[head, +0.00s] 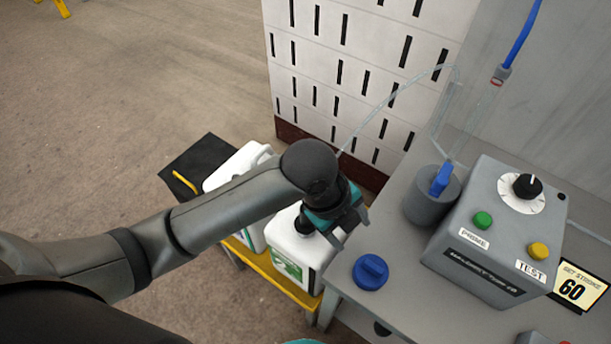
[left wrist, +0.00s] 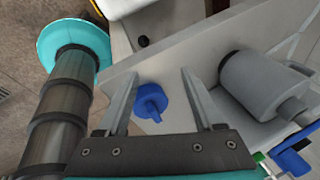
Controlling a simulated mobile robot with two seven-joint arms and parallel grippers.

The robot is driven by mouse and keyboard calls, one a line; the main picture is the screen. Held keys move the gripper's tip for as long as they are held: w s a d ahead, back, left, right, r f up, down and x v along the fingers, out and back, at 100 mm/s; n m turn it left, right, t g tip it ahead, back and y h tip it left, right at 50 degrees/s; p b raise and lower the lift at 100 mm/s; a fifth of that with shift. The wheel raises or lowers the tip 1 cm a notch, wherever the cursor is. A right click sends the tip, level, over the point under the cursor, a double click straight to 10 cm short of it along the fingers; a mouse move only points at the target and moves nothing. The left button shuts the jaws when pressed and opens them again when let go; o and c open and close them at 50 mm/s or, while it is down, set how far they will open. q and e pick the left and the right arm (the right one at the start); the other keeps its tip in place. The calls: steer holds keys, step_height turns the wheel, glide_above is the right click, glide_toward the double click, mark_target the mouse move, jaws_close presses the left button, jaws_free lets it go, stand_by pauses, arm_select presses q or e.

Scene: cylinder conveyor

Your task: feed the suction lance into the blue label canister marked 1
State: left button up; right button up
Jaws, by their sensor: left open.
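Two white canisters stand side by side left of the bench. The front one (head: 301,250) has a green label; the rear one (head: 232,168) is partly hidden by my left arm, and I cannot read a blue label or a 1. The suction lance (head: 441,178) shows its blue handle upright in a grey cylindrical holder (head: 428,208); its lower part is hidden. A blue cap (head: 371,271) lies on the bench. My left gripper (head: 350,228) is open and empty above the front canister's bench side. The cap shows beyond its fingers (left wrist: 158,71) in the left wrist view.
A grey control box (head: 494,235) with a dial and buttons stands right of the holder. Clear tubing (head: 400,92) loops above the bench. The canisters rest on a yellow-edged stand (head: 268,268). A slotted white wall panel (head: 345,70) stands behind.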

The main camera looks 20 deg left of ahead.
arm_select(q)
steer(key=w+a+m+g+y, duration=0.1)
steer(key=w+a+m+y, duration=0.1)
steer(key=w+a+m, duration=0.35)
steer(key=r+m+y, duration=0.2)
steer(key=m, duration=0.4)
glide_above(305, 216)
steer(key=w, duration=0.1)
steer(key=shift+g, duration=0.3)
step_height(305, 216, down, 15)
steer(key=b, duration=0.3)
steer(key=shift+w+a+f+b, duration=0.1)
steer(key=shift+w+f+b, duration=0.1)
steer(key=shift+b, duration=0.1)
jaws_close()
steer(key=shift+r, duration=0.1)
